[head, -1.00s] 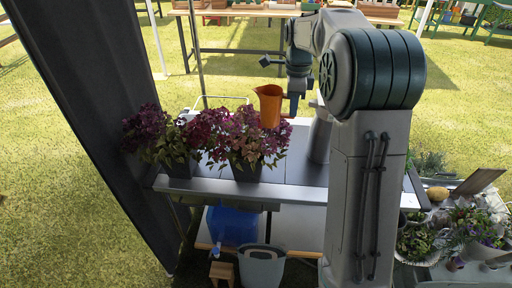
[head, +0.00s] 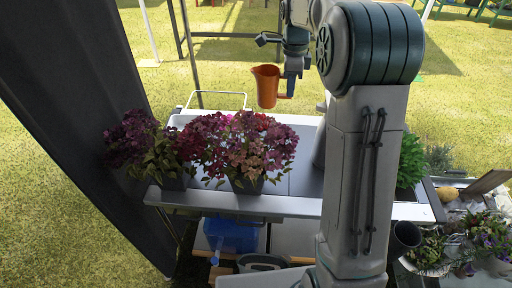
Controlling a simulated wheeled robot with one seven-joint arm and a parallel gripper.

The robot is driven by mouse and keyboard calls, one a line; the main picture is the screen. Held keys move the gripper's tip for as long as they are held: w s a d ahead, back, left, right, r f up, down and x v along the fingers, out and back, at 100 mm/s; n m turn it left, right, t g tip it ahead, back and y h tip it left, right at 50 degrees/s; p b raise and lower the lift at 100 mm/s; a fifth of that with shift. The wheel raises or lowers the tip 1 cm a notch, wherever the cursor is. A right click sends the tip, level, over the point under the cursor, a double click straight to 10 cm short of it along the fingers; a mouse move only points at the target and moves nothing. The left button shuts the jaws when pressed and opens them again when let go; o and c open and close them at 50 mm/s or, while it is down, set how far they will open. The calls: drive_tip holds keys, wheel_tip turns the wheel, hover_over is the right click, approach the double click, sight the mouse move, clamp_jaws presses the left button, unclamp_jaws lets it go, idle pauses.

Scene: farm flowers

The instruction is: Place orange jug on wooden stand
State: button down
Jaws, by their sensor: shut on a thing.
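The orange jug (head: 265,87) is in the air above the far part of the grey table, behind the flowers, with its handle to the right. My gripper (head: 289,88) is shut on the jug at its handle side. The jug looks roughly upright and apart from the tabletop. A small wooden piece (head: 221,272) shows low under the table, mostly hidden; I cannot tell whether it is the wooden stand.
Potted purple and pink flowers (head: 245,150) stand along the near edge of the grey table (head: 240,204). A blue container (head: 230,235) and a grey bucket (head: 262,262) are below. More plants (head: 480,235) crowd the right. A dark drape (head: 75,110) hangs at left.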

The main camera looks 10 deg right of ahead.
drive_tip(key=shift+w+f+b, duration=0.35)
drive_tip(key=shift+f+b, duration=0.15)
drive_tip(key=shift+f, duration=0.1)
drive_tip(key=shift+s+f+b, duration=0.1)
drive_tip(key=shift+f+b, duration=0.2)
drive_tip(key=shift+s+f+b, duration=0.25)
drive_tip(key=shift+s+b, duration=0.05)
drive_tip(key=shift+b, duration=0.1)
drive_tip(key=shift+f+b, duration=5.4)
drive_tip(key=shift+f, duration=6.95)
